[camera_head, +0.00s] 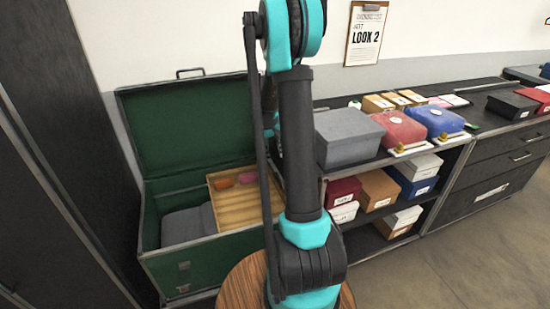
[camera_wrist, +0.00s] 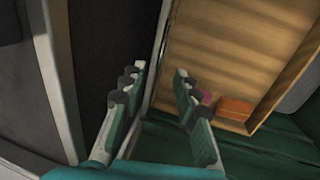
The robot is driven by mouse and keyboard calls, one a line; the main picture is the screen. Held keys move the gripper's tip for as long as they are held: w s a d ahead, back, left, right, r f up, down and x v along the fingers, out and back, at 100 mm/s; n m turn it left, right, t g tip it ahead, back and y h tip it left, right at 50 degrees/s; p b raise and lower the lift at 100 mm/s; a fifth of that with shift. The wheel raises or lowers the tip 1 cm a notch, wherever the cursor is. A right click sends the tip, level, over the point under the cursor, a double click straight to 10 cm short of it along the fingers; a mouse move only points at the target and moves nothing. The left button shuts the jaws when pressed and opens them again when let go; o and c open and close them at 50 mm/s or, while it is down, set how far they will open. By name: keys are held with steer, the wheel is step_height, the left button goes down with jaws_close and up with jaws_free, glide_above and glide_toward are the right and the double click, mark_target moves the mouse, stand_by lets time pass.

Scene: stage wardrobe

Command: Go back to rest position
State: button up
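My gripper (camera_wrist: 158,76) is open, with its two fingers apart and nothing between them that I can see held. The wrist view looks down over the edge of the green trunk, whose pale rim (camera_wrist: 163,35) runs between the fingers in the picture. In the head view my arm stands in front of the trunk (camera_head: 165,125) and hides my gripper. The trunk's lid is up. A wooden tray (camera_head: 228,213) sits inside at the right, holding a pink item and an orange item (camera_wrist: 236,105).
A grey folded or boxy item (camera_head: 188,225) lies in the trunk, left of the tray. A round wooden top (camera_head: 240,283) stands in front. At right a shelf holds a grey box (camera_head: 346,136), a red box (camera_head: 400,129) and a blue box (camera_head: 436,121). Open floor (camera_head: 450,245) lies front right.

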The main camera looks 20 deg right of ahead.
stand_by(0.4)
steer(key=s+a+r+t, duration=0.1)
steer(key=s+a, duration=0.3)
steer(key=s, duration=0.5)
steer(key=s+a+r+t+y, duration=0.1)
steer(key=s+a, duration=0.3)
steer(key=s, duration=0.5)
steer(key=s+a+r+t+y, duration=0.1)
steer(key=s+a+t, duration=0.1)
steer(key=s+a, duration=0.3)
steer(key=s, duration=0.4)
steer(key=shift+s, duration=0.25)
